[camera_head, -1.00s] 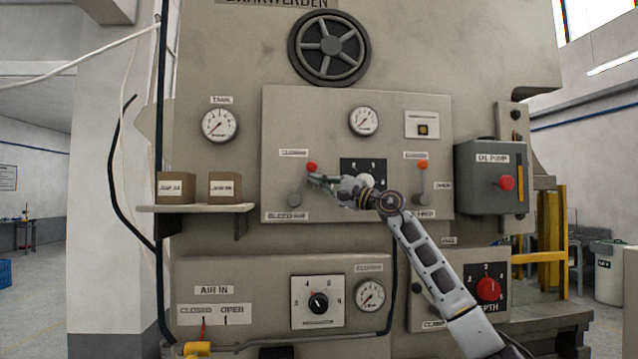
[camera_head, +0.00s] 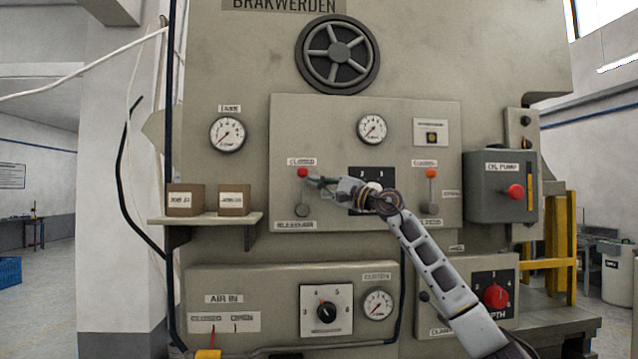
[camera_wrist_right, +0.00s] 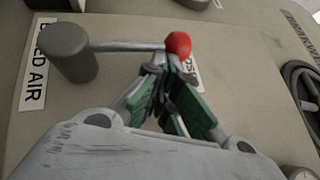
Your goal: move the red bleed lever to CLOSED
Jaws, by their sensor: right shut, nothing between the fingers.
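The red-knobbed bleed lever (camera_head: 303,173) is on the middle panel in the head view, above the BLEED AIR label. It stands upright, its knob just under the CLOSED label (camera_head: 301,161). In the right wrist view its red knob (camera_wrist_right: 178,45) sits at the end of a thin rod from a grey round pivot (camera_wrist_right: 68,48). My right gripper (camera_head: 316,182) is close to the right of the lever. In the wrist view its green-padded fingers (camera_wrist_right: 172,82) are shut with nothing held, tips close to the knob; I cannot tell whether they touch. My left gripper is out of view.
A second lever with an orange-red knob (camera_head: 431,173) is on the right of the same panel. A shelf (camera_head: 205,218) with two boxes juts out at left. A grey oil pump box (camera_head: 500,185) is at right. A handwheel (camera_head: 338,55) is above.

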